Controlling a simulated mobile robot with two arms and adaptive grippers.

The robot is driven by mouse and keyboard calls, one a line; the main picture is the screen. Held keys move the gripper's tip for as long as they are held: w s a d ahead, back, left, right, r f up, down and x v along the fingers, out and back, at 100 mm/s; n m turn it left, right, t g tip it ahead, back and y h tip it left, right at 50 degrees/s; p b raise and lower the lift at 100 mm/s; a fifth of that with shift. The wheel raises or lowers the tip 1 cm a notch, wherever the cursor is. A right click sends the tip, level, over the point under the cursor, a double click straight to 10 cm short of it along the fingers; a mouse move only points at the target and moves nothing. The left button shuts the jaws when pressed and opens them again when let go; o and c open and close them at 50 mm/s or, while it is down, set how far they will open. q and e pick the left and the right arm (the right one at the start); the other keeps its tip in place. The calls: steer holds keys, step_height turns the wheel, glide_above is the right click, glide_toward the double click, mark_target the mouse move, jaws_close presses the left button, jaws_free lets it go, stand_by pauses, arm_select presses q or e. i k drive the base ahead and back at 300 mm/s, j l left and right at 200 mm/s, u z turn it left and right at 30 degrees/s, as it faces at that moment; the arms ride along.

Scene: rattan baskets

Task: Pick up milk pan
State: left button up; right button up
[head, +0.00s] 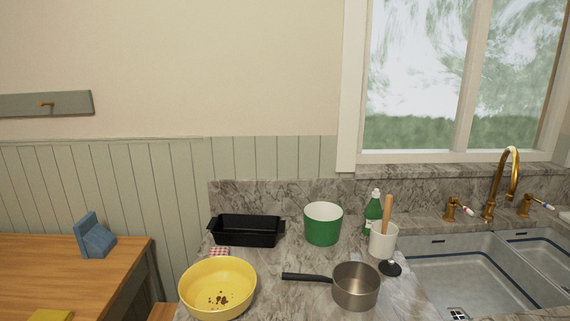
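The milk pan (356,288) is a small steel saucepan with a dark handle (308,277) pointing left. It stands upright on the grey marble counter (280,300), near the bottom middle of the head view. Its inside looks empty. Neither of my grippers shows in the head view.
A yellow bowl (218,287) with brown bits stands left of the pan. Behind are a black loaf tin (246,231), a green pot (323,224), a green bottle (373,214) and a white utensil cup (383,241). A sink (470,275) lies to the right.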

mark_target(355, 285)
steer(key=i+j+z, duration=0.15)
steer(key=z, duration=0.2)
steer(key=i+j+z, duration=0.2)
steer(key=z, duration=0.15)
